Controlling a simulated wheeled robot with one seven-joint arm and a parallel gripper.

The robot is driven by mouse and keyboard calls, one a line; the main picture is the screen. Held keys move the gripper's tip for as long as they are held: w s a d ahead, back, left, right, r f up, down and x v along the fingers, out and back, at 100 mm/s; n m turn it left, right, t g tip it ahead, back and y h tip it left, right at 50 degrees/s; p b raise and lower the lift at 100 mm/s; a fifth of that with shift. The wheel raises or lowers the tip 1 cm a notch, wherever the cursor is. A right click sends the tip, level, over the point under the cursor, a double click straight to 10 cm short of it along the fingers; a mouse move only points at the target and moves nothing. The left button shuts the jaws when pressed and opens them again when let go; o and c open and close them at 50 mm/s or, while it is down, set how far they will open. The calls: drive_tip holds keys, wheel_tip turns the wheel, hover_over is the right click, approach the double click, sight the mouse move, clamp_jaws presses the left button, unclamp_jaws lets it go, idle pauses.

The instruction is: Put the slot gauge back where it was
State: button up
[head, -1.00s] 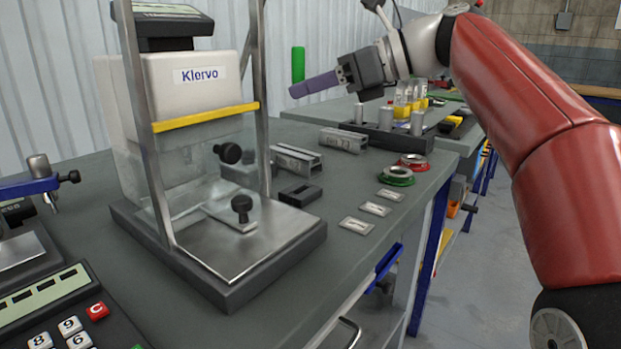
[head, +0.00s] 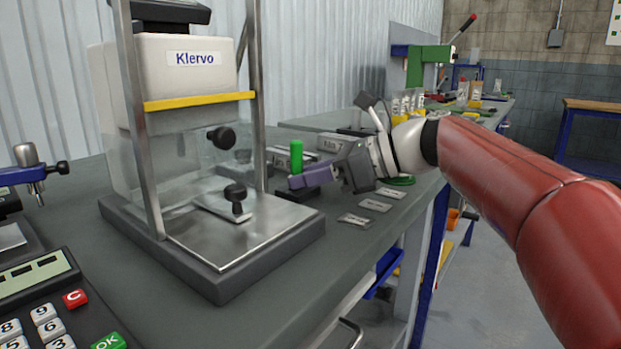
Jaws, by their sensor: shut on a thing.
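My gripper (head: 306,180), with purple fingers, is shut on a green upright bar (head: 296,156), which I take to be the slot gauge. The green bar stands up above the fingertips, and its lower part is hidden by the fingers. A low black block (head: 298,194) with an opening in its top lies on the bench directly below the fingertips in the picture. The fingers cover part of it. I cannot tell whether the gauge's lower end touches or enters the block.
The Klervo balance (head: 195,75) with its metal frame stands close on the left. Metal blocks (head: 280,157) lie behind my gripper. Flat labelled plates (head: 374,205) lie to the right near the bench (head: 290,270) edge. A keypad device (head: 55,310) sits at front left.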

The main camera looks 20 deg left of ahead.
drive_tip(key=shift+f, duration=0.1)
drive_tip(key=o, duration=1.1)
drive_tip(key=shift+c, duration=0.2)
drive_tip(key=shift+d+r, duration=0.3)
drive_tip(key=p+v, duration=0.1)
drive_tip(key=v, duration=0.9)
drive_tip(key=shift+d+r, duration=0.2)
drive_tip(key=shift+d, duration=0.15)
drive_tip(key=shift+d+r, duration=0.1)
drive_tip(key=shift+d, duration=0.2)
